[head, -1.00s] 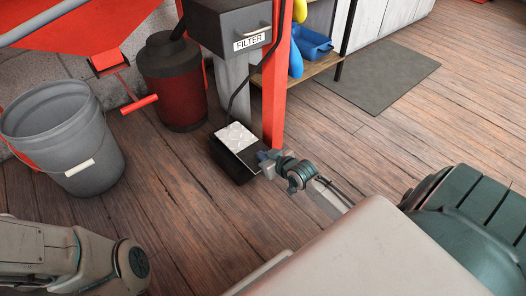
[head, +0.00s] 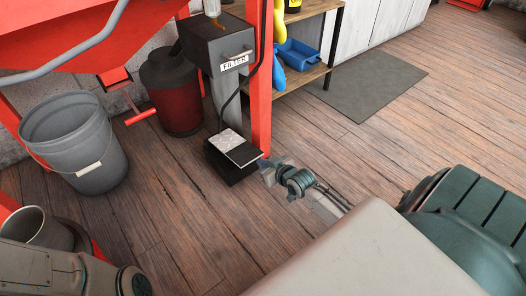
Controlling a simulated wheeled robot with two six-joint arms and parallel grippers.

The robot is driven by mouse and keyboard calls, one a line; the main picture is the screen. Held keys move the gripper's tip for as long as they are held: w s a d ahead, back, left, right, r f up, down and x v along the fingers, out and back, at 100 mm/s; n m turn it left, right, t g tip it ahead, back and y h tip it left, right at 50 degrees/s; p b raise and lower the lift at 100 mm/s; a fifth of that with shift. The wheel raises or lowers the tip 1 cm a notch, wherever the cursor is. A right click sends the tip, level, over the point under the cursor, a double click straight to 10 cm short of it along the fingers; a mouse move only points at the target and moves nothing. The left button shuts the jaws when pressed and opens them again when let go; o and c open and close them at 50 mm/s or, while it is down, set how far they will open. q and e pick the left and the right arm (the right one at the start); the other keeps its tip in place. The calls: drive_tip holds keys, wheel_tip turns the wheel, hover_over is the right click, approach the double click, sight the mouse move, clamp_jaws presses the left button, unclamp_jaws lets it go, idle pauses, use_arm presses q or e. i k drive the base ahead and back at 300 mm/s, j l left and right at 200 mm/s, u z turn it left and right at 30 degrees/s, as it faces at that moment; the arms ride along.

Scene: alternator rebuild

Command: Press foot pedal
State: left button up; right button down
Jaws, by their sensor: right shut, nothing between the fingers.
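The foot pedal (head: 236,150) sits on the wood floor at the foot of a red post. It has a black base and a light, patterned metal plate on top, with a dark cable rising from it. My right gripper (head: 264,164) is shut and empty, low at the pedal's right front edge. Its tip is close to that edge; I cannot tell whether they touch. My left arm shows at the bottom left, but its gripper is out of view.
A red post (head: 259,90) and the filter box (head: 218,48) stand behind the pedal. A red canister (head: 174,95) and a grey bucket (head: 80,142) are to the left. A shelf (head: 305,75) and a grey mat (head: 368,85) lie right. Floor between is clear.

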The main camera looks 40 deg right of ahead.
sight(234, 146)
drive_tip(key=l, duration=1.25)
